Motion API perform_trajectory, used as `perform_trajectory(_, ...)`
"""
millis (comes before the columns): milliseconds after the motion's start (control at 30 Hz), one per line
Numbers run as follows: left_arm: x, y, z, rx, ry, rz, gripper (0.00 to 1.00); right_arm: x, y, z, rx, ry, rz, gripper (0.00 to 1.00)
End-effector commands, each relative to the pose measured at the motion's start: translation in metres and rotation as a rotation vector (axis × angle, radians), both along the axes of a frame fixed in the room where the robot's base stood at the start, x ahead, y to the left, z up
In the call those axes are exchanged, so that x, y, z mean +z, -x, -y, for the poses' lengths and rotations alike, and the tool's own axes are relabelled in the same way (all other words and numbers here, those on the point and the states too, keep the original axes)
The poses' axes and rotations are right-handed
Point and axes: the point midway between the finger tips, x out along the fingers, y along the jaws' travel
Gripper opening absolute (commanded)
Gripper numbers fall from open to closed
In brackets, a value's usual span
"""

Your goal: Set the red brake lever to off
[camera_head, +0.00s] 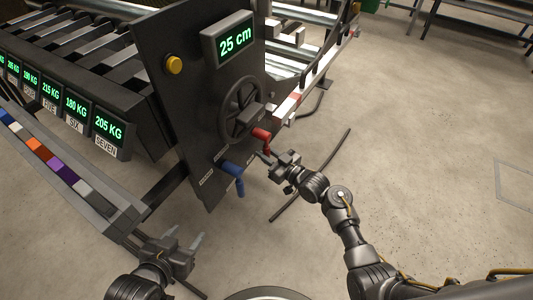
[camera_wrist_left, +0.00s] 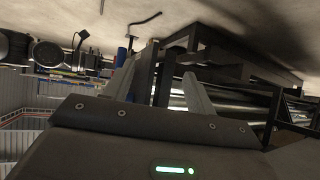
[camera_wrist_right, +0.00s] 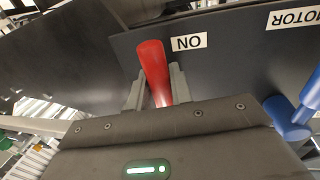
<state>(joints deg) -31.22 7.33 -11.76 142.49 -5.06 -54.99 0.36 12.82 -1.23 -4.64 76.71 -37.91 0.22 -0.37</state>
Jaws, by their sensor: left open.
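The red brake lever (camera_head: 262,135) sticks out of the dark control panel (camera_head: 165,105), just below the black handwheel (camera_head: 242,108). My right gripper (camera_head: 267,156) is at the lever. In the right wrist view, the red lever (camera_wrist_right: 153,65) stands between the two fingers (camera_wrist_right: 158,92), which are closed in on its sides. An "ON" label (camera_wrist_right: 189,42) shows upside down beside it; no "OFF" label is readable. My left gripper (camera_head: 196,246) is open and empty, low in front of the panel; its spread fingers (camera_wrist_left: 160,90) show in the left wrist view.
A blue lever (camera_head: 234,173) sits lower left of the red one, also seen in the right wrist view (camera_wrist_right: 290,125). A display (camera_head: 230,40) reads 25 cm. A yellow button (camera_head: 173,65) is at upper left. Open floor (camera_head: 430,140) lies to the right.

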Motion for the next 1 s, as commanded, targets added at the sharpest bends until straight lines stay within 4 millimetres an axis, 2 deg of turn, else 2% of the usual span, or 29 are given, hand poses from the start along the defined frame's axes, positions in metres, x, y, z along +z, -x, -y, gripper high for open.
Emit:
perform_trajectory(400, 0.001, -0.002, 0.003, -0.007, 0.008, 0.025, 0.56, -0.001, -0.001, 0.001, 0.001, 0.013, 0.018, 0.0)
perform_trajectory(667, 0.033, -0.018, 0.029, -0.071, 0.093, 0.253, 0.56, -0.003, -0.01, 0.008, 0.001, 0.094, 0.126, 0.0)
perform_trajectory(800, 0.059, -0.022, 0.047, -0.118, 0.164, 0.42, 0.56, -0.002, -0.017, 0.014, 0.001, 0.158, 0.212, 0.0)
perform_trajectory(1000, 0.097, -0.017, 0.068, -0.182, 0.271, 0.64, 0.56, 0.003, -0.026, 0.02, 0.002, 0.243, 0.331, 0.0)
